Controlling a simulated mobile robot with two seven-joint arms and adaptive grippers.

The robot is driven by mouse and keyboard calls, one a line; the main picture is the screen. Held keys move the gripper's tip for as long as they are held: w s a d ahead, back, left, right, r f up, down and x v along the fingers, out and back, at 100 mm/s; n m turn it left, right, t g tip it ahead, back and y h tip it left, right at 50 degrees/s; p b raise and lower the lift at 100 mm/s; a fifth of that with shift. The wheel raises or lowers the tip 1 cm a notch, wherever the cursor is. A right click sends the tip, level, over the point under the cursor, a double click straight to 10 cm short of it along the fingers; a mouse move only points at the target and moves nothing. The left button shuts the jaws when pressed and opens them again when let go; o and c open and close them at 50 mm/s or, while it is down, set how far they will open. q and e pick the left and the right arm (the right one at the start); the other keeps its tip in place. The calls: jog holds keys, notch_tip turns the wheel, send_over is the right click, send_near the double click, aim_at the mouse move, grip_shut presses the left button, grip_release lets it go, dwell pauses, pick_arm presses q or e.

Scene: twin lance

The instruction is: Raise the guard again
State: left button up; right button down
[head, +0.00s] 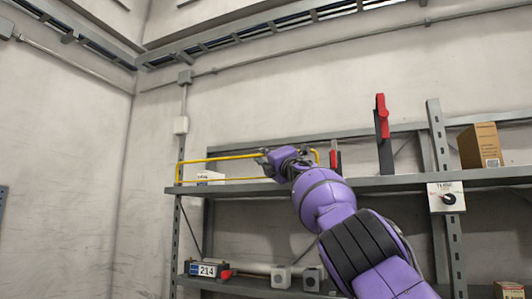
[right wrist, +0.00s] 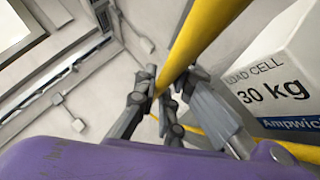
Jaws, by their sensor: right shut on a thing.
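The guard (head: 220,158) is a yellow bar frame at the left part of the upper shelf. Its long top bar runs level above the shelf edge. My right gripper (head: 268,161) is shut on the top bar, toward its right end. In the right wrist view, the yellow bar of the guard (right wrist: 198,38) passes between the fingers of my right gripper (right wrist: 165,97). A white box (head: 210,177) marked "load cell 30 kg" (right wrist: 285,80) stands behind the guard. My left gripper is not in view.
Right of the guard are a short red-handled lever (head: 334,157) and a tall one (head: 383,118). The lower shelf holds a device marked 214 (head: 204,270).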

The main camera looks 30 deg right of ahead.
jog(key=shift+w+d+f+m, duration=0.15)
jog(key=shift+w+m, duration=0.05)
jog(key=shift+m, duration=0.2)
pick_arm(q)
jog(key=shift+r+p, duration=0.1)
jog(key=shift+p, duration=0.2)
pick_arm(e)
jog(key=shift+w+d+f+g+h, duration=0.1)
jog(key=shift+d+g+h, duration=0.05)
jog(key=shift+g+h, duration=0.25)
jog(key=shift+m, duration=0.3)
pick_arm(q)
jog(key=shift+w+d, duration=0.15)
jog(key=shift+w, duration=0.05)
pick_arm(e)
jog(key=shift+f, duration=0.1)
jog(key=c, duration=1.9)
grip_release()
jog(key=shift+d, duration=0.1)
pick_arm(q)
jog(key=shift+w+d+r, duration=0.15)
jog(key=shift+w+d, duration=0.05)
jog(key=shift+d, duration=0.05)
pick_arm(e)
jog(key=shift+o, duration=0.3)
jog(key=shift+w, duration=0.1)
jog(key=shift+r, duration=0.2)
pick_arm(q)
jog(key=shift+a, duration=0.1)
